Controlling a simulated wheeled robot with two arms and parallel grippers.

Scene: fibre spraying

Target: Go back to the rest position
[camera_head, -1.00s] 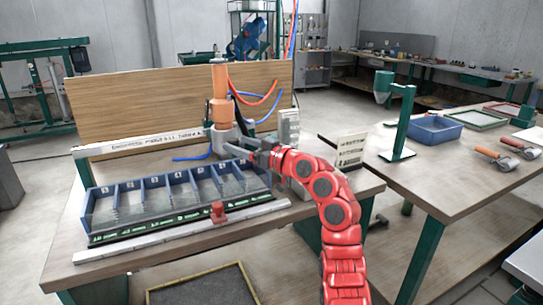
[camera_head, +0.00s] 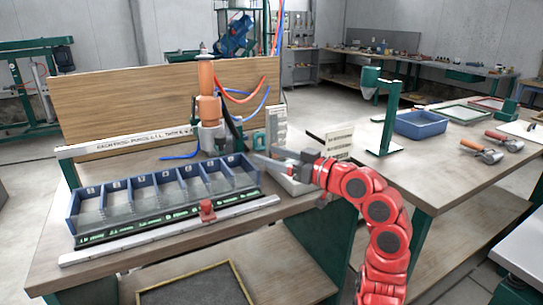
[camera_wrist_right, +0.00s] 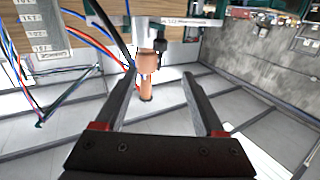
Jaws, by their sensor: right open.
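My right gripper (camera_head: 264,158) reaches in from the right on its red arm, above the wooden workbench and to the right of the spray device. Its fingers are apart and empty; they also show spread in the right wrist view (camera_wrist_right: 160,95). The spray device has an orange cylinder (camera_head: 207,78) and a grey base, and it stands upright on the bench. In the wrist view the orange cylinder (camera_wrist_right: 148,65) appears between the fingers but farther off. My left gripper is not in view.
A blue row of compartments (camera_head: 72,212) stands along the front of the bench (camera_head: 40,262), with a small red block (camera_head: 207,211) at its front rail. A green stand (camera_head: 388,120) and a blue tray (camera_head: 420,125) are on the right table. Hoses hang behind the device.

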